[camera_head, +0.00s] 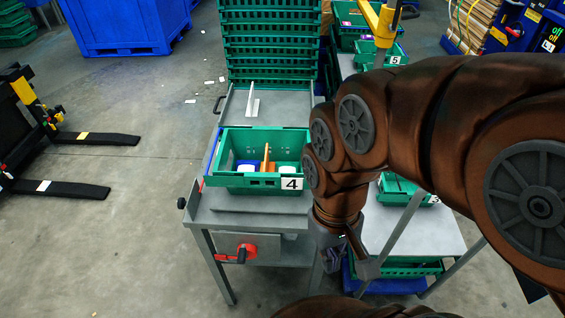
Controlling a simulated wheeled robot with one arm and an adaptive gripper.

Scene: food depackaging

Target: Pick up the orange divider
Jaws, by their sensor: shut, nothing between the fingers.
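The orange divider (267,158) stands upright inside the green crate marked 4 (230,181), near its middle. White round items (286,168) lie in the crate on either side of it. The crate stands on a grey metal work table (222,211). My gripper (333,262) points down to the right of the crate and lower in the picture, beside the table's right edge. It is apart from the divider, shut and empty. My wrist partly hides its fingers.
A tall stack of green crates (270,45) stands behind the table. A second table with green crates (391,185) is on the right, partly hidden by my arm. A black forked lift (85,138) is at left. A red-handled lever (240,254) juts from the front.

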